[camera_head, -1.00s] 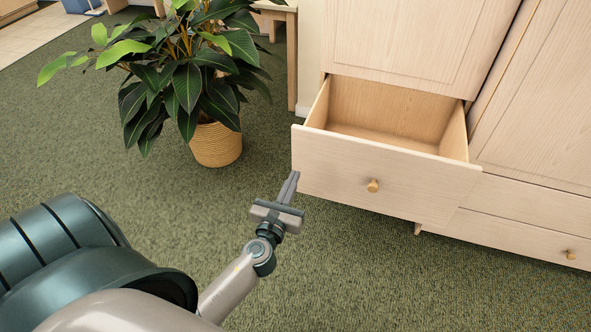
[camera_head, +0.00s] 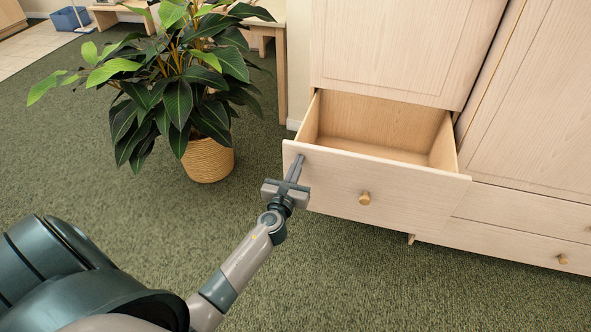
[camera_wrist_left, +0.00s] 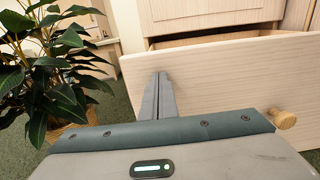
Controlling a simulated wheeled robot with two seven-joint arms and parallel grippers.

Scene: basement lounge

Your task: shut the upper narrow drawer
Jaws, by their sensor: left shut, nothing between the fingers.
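The open drawer (camera_head: 330,182) of the light wood cabinet sticks out below a panelled door, and its inside looks empty. It has a round wooden knob (camera_head: 364,198) at the middle of its front. My left gripper (camera_head: 298,160) is shut and empty, with its fingertips at the left part of the drawer front. In the left wrist view the shut fingers (camera_wrist_left: 160,82) point at the drawer front (camera_wrist_left: 225,78), left of the knob (camera_wrist_left: 282,118). I cannot tell whether the tips touch the wood. My right gripper is not in view.
A leafy plant in a woven pot (camera_head: 208,160) stands on the green carpet left of the drawer. Another drawer front with a knob (camera_head: 563,259) is closed at the lower right. The carpet in front of the cabinet is clear.

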